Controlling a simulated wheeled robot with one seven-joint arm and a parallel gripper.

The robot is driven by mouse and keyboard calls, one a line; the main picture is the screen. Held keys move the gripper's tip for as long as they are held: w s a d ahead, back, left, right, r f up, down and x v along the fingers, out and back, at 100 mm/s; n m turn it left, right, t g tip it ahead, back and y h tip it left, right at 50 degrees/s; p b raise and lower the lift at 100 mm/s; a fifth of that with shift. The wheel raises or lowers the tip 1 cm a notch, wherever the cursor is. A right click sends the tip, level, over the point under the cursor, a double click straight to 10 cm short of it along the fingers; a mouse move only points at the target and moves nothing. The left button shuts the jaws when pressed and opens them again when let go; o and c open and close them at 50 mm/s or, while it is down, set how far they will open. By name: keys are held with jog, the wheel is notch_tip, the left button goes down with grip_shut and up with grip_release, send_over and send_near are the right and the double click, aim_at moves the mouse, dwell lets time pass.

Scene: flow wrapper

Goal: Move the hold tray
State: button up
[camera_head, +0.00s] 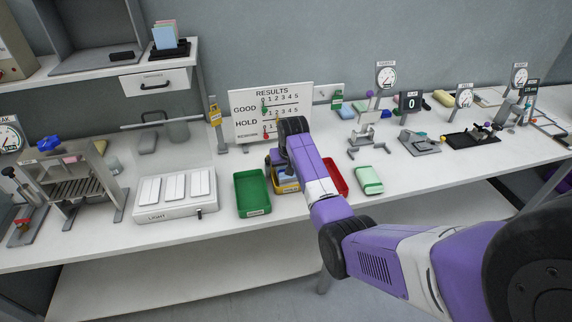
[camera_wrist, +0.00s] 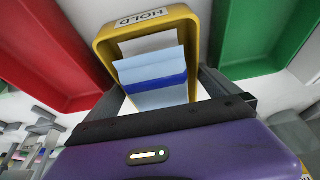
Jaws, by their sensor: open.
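The yellow hold tray (camera_wrist: 108,34) carries a white HOLD label at its top edge in the wrist view and contains blue and pale flat packs (camera_wrist: 155,75). In the head view the hold tray (camera_head: 288,188) sits on the bench between a green and a red tray, partly hidden by my arm. My gripper (camera_wrist: 162,88) is open over the near end of the tray, with one finger at each side of it. I cannot tell whether the fingers touch its walls.
The green tray (camera_head: 253,208) stands close on the left and the red tray (camera_head: 338,178) close on the right. A pale green box (camera_head: 369,181) lies right of the red tray. A light box (camera_head: 175,207) is further left. The results board (camera_head: 271,112) stands behind.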

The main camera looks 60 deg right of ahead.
jog(key=shift+w+d+f, duration=0.15)
jog(key=shift+f, duration=0.25)
